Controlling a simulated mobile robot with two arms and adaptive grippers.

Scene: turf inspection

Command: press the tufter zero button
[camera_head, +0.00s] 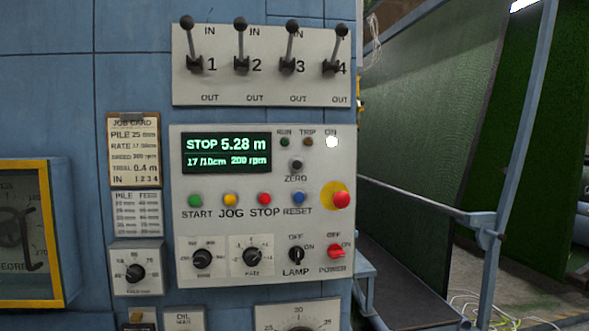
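The zero button (296,165) is a small dark round button on the tufter control panel (210,225), just above the label ZERO. It sits right of the green-lit display (227,153), which reads STOP, 5.28 m, 17 /10cm and 200 rpm. Below it are a green START button (195,200), a yellow JOG button (230,199), a red STOP button (264,199) and a blue RESET button (298,198). Neither of my grippers shows in the head view, and nothing covers the zero button.
Four-way lever plate (186,93) sits above the panel, its levers sticking out. A red emergency button (341,200) and power knob (336,251) are at the panel's right. A job card (135,160) hangs left. A blue rail (420,205) and green turf (425,110) stand right.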

